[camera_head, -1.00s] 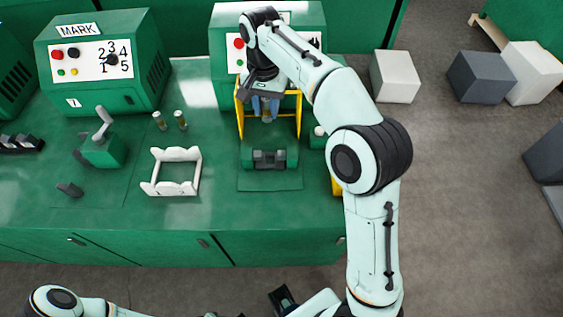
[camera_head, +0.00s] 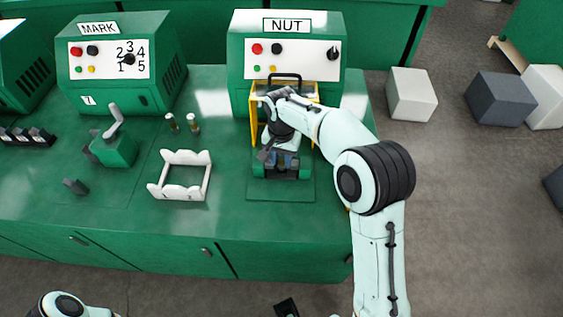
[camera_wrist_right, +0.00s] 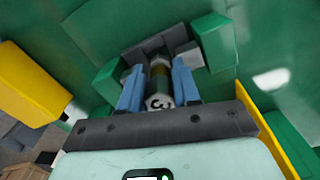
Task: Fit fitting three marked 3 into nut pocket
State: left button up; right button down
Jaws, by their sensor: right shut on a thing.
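The fitting marked 3 (camera_wrist_right: 159,92), a short cylinder with a pale end and a brass-coloured band, is between the blue fingertips of my right gripper (camera_wrist_right: 157,88) in the right wrist view. My right gripper (camera_head: 279,160) is shut on it, low over the grey nut pocket (camera_wrist_right: 150,47) in front of the NUT machine (camera_head: 237,66). The fitting's far end is at the pocket between green blocks; I cannot tell whether it is seated. In the head view the gripper and wrist hide the fitting and most of the pocket.
A yellow guard frame (camera_head: 254,127) stands around my right wrist. Two more fittings (camera_head: 172,123) stand left on the green bench (camera_head: 228,215), behind a white cradle (camera_head: 180,194). The MARK machine (camera_head: 121,93) and a green lever device (camera_head: 118,150) are farther left.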

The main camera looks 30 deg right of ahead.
jog(key=shift+f, duration=0.95)
jog(key=shift+f, duration=0.1)
jog(key=c, duration=0.8)
grip_release()
notch_tip(320, 180, up, 12)
jog(key=shift+r+p, duration=0.15)
jog(key=shift+p, duration=0.8)
